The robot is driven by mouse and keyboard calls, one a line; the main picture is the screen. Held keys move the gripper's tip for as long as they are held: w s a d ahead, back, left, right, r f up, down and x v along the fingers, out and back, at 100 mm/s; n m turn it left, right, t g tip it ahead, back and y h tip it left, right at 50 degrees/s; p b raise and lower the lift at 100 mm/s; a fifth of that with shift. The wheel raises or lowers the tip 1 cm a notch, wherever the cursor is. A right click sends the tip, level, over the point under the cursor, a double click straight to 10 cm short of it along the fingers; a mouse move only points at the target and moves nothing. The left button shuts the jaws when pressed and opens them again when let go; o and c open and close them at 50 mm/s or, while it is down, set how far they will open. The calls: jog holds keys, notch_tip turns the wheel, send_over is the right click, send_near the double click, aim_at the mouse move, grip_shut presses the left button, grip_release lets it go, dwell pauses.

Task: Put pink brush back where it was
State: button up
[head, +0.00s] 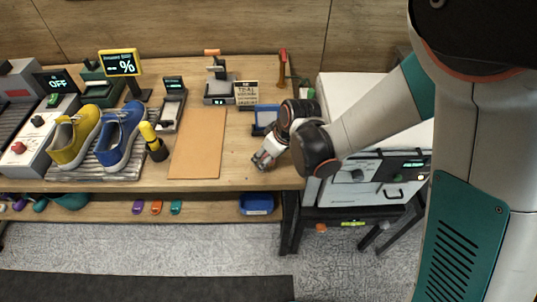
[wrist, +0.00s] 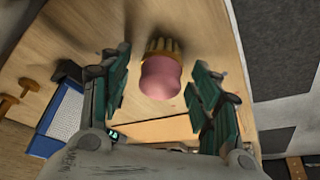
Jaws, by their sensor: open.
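The pink brush (wrist: 160,80) shows in the wrist view, with its rounded pink handle towards me and tan bristles (wrist: 162,47) beyond it. It is on or just above the wooden tabletop; I cannot tell whether it touches the surface. My gripper (wrist: 161,66) is open, with one finger on each side of the brush and gaps between them and it. In the head view my gripper (head: 263,160) is low over the table's front right part, and I cannot make out the brush there.
A blue-rimmed tray (head: 258,131) stands just behind my gripper. A tan mat (head: 198,150) lies to the left. Further left are a yellow brush (head: 153,140), a yellow shoe (head: 72,140) and a blue shoe (head: 118,138). A white machine (head: 350,190) stands right of the table.

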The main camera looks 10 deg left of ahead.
jog(key=p+v, duration=0.3)
jog(key=v, duration=0.9)
jog(key=shift+p, duration=0.3)
dwell(0.4)
